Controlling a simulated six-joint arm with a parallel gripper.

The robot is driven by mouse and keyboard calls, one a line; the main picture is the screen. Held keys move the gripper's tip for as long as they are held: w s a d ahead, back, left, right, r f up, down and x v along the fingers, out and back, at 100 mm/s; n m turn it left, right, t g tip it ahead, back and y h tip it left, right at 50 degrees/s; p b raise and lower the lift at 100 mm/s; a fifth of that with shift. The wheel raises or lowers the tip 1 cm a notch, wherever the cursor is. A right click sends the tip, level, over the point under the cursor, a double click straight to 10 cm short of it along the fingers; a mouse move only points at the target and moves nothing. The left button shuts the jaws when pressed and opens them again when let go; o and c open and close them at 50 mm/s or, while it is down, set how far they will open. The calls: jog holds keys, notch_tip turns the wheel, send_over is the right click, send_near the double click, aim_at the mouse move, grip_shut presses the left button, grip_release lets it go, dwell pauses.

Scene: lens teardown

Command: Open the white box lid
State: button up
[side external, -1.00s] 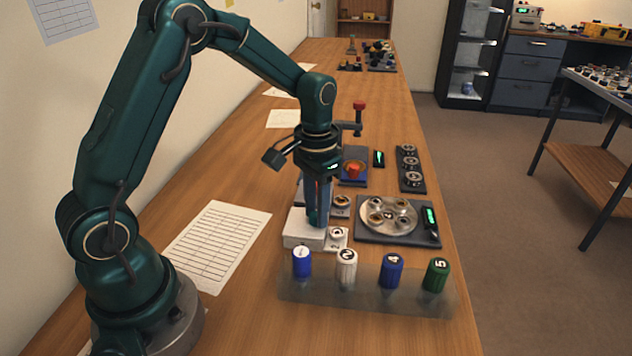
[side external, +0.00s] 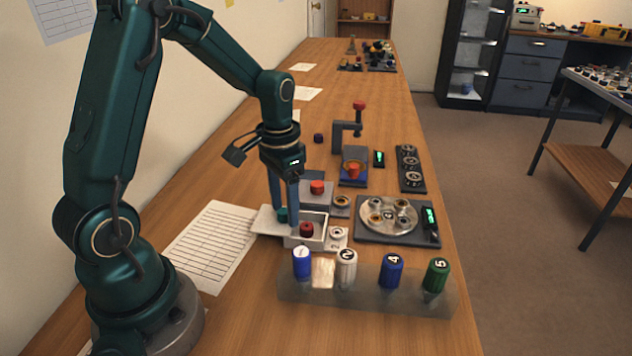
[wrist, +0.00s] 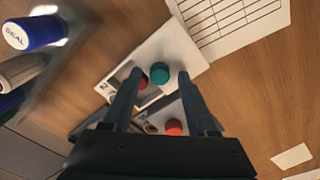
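The white box (side external: 304,243) stands on the table with its top uncovered and a dark red round part (side external: 306,230) inside. Its flat white lid (side external: 262,221) lies to the left of the opening, beside the box. A teal knob (side external: 282,215) sits on the lid; in the wrist view the teal knob (wrist: 160,72) shows between my fingers with a gap on each side. My gripper (side external: 286,221) is open, its fingers pointing down around the knob. In the wrist view, the lid (wrist: 183,48) lies beyond the fingertips of my gripper (wrist: 160,74).
A rack of numbered bottles (side external: 365,300) stands in front of the box. A grey block with a red knob (side external: 317,187) is behind it, and a round tray of rings (side external: 388,215) is to the right. A printed sheet (side external: 212,245) lies to the left.

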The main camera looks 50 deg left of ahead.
aim_at(285, 210)
jog(key=shift+r, duration=2.55)
jog(key=shift+d+r, duration=0.2)
jog(key=s+d+r+m+t, duration=0.2)
jog(key=s+d+r+t, duration=0.15)
jog(key=d+r, duration=0.3)
jog(key=s+d+n+t, duration=0.2)
jog(key=s, duration=0.5)
jog(key=shift+d, duration=0.4)
